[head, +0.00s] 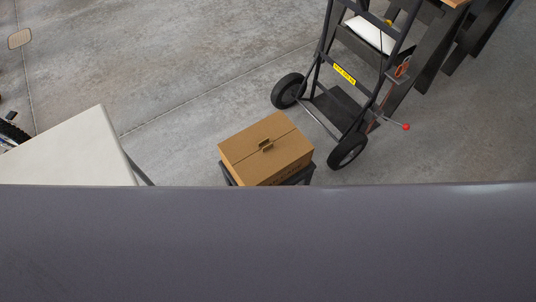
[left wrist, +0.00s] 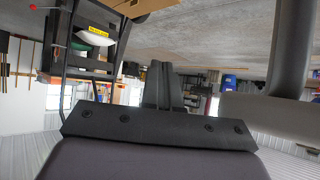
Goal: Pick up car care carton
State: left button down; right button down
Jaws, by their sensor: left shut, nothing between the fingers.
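The car care carton (head: 266,148) is a closed brown cardboard box with a slot and a dark tab on top. It sits on a small dark stand (head: 307,174) in the head view, and its lower front is cut off by a large grey surface, probably part of my own body. My left gripper (left wrist: 166,68) shows only in the left wrist view; its dark fingers are together with nothing between them, apart from the carton. I cannot make out the carton for sure in that view. My right gripper is in neither view.
A black hand truck (head: 343,100) with two wheels stands just right of and behind the carton; it also shows in the left wrist view (left wrist: 66,45). A white-topped table (head: 75,145) is at the left. Concrete floor (head: 190,70) behind the carton is clear.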

aim_at(284, 173)
jog(key=l+u, duration=0.2)
jog(key=l, duration=0.3)
jog(key=i+l+u, duration=0.25)
jog(key=i+l, duration=0.25)
jog(key=l, duration=0.25)
jog(key=i+l+u, duration=0.15)
jog(key=l, duration=0.25)
jog(key=i, duration=0.05)
